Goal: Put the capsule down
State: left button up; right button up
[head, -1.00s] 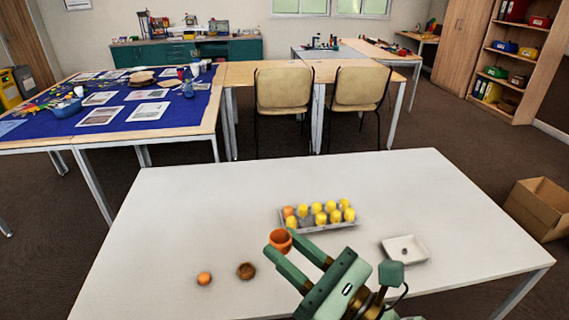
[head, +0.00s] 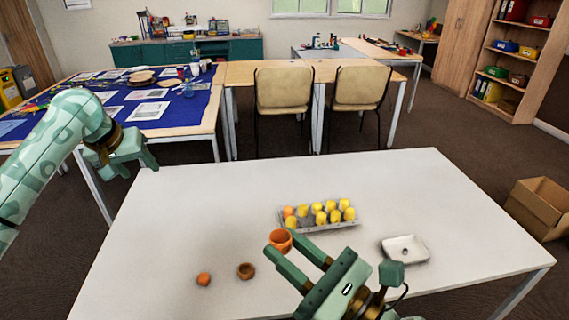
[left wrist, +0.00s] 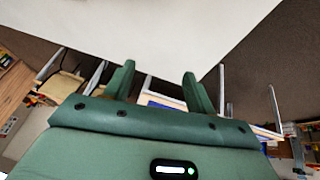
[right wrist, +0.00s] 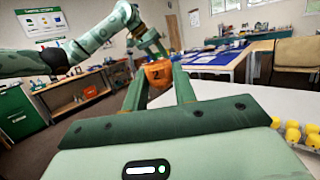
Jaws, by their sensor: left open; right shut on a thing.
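The capsule (head: 280,241) is an orange, cup-like piece with a hollow top in the head view. It also shows in the right wrist view (right wrist: 158,74), with a dark mark on its side. My right gripper (head: 284,246) is shut on it, fingers on either side, in front of the carton. I cannot tell its exact height above the table. My left gripper (head: 139,170) is open and empty, over the table's left back corner; its spread fingers also show in the left wrist view (left wrist: 158,75).
A grey carton (head: 340,226) holds several yellow pieces and an orange one. A small orange ball (head: 204,279) and a brown, hollow round piece (head: 246,271) lie at front left. A white tray (head: 420,258) stands at right. The white table's (head: 190,210) left and back areas are clear.

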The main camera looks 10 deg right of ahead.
pick_arm(q)
jog(key=s+d+r+m+h, duration=0.25)
jog(key=d+r, duration=0.45)
jog(key=d, duration=0.4)
notch_tip(320, 180, up, 8)
jog(key=m+g+y, duration=0.4)
jog(key=m+g, duration=0.1)
jog(key=m, duration=0.4)
send_over(284, 237)
jog(key=s, duration=0.1)
notch_tip(284, 237, down, 12)
jog(key=shift+r, duration=0.15)
